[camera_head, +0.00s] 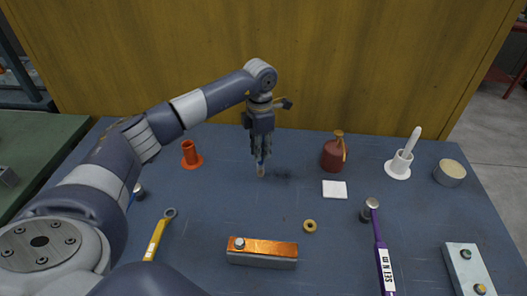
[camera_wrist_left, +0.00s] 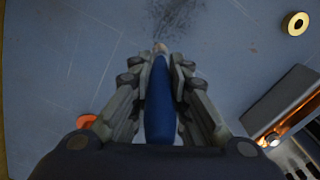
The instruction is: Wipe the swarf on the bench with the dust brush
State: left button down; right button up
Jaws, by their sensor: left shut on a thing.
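My left gripper (camera_head: 260,152) points down over the middle of the blue bench (camera_head: 215,215). It is shut on the dust brush (camera_head: 261,169), whose pale tip shows below the fingers, at or just above the bench top. In the left wrist view the brush's blue handle (camera_wrist_left: 158,105) lies between the fingers (camera_wrist_left: 158,85). The swarf (camera_head: 283,174) shows as a dark smudge on the bench just right of the brush tip. It also shows as dark specks in the left wrist view (camera_wrist_left: 170,14), beyond the tip. My right gripper is not in view.
A red oil can (camera_head: 333,156) and a white pad (camera_head: 334,189) stand right of the swarf. A brass ring (camera_head: 310,226), an orange-topped block (camera_head: 262,252) and a yellow wrench (camera_head: 157,236) lie nearer. An orange spool (camera_head: 190,154) stands left. A purple-handled hammer (camera_head: 381,250) lies right.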

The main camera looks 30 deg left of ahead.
pick_arm(q)
jog(key=shift+w+d+r+p, duration=0.15)
jog(key=shift+r+p, duration=0.75)
jog(key=shift+r, duration=0.7)
jog(key=shift+s+d+r+p, duration=0.1)
jog(key=shift+r+p, duration=0.75)
jog(key=shift+r, duration=0.75)
jog(key=shift+d+r, duration=0.1)
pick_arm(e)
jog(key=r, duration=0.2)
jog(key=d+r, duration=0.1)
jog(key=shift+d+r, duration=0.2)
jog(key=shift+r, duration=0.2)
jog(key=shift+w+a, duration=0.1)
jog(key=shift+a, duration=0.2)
pick_arm(q)
jog(key=shift+w, duration=0.1)
